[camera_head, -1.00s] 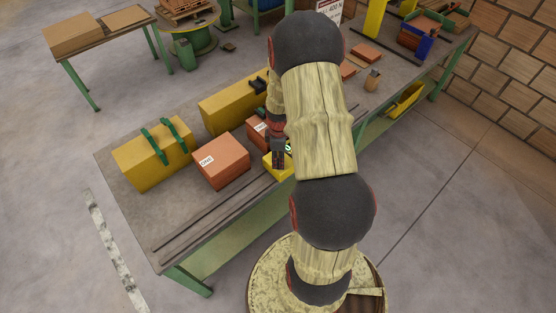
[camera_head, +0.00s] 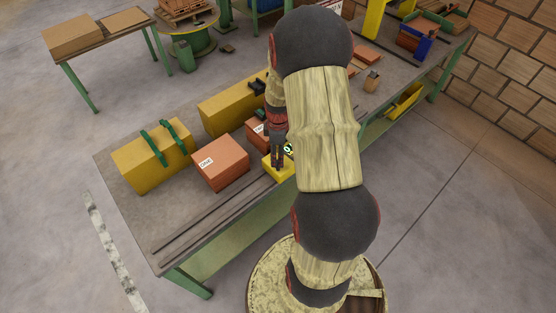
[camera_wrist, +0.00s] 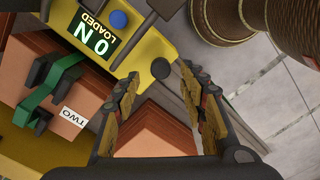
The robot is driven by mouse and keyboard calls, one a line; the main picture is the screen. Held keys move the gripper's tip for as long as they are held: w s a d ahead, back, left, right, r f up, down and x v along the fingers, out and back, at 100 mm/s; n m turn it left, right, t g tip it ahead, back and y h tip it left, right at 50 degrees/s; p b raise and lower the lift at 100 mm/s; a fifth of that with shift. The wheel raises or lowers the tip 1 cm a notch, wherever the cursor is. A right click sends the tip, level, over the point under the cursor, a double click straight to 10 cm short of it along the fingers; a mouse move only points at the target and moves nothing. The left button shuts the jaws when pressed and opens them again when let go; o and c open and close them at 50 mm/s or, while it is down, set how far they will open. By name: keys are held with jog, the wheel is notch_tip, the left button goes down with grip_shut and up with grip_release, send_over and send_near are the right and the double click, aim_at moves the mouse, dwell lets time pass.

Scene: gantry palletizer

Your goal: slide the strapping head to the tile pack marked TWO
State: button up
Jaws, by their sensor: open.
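The yellow strapping head (camera_head: 277,168) sits at the front of the bench, partly hidden by my arm in the head view. In the wrist view the yellow body (camera_wrist: 143,52) has a lit display reading LOADED, a blue button and a black knob (camera_wrist: 160,68). The tile pack marked TWO (camera_wrist: 92,88) is orange, beside the head in the wrist view; in the head view the orange pack (camera_head: 255,136) behind my gripper is partly hidden. My gripper (camera_wrist: 162,95) is open, its fingertips on either side of the knob; I cannot tell whether they touch it.
A tile pack marked ONE (camera_head: 221,164) stands left of the strapping head. A yellow case with green straps (camera_head: 140,165) stands farther left, and another yellow block (camera_head: 225,108) behind. Dark rails (camera_head: 215,222) run along the bench's front. Bare floor lies in front.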

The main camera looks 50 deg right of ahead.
notch_tip(320, 180, up, 8)
jog(key=shift+f, duration=0.1)
dwell(0.7)
jog(key=s+a+r+m+t+b, duration=0.2)
jog(key=a+r, duration=0.3)
jog(key=a, duration=0.5)
jog(key=s+a+r+m+t+b, duration=0.1)
jog(key=s+a+r+m+b, duration=0.2)
jog(key=a, duration=0.7)
jog(key=s+a+r+m+t+b, duration=0.2)
jog(key=s+a+r+b, duration=0.1)
jog(key=a+r, duration=0.5)
jog(key=shift+s+a+t+b, duration=0.3)
jog(key=shift+s+a, duration=0.6)
jog(key=shift+a, duration=0.15)
jog(key=shift+c, duration=0.7)
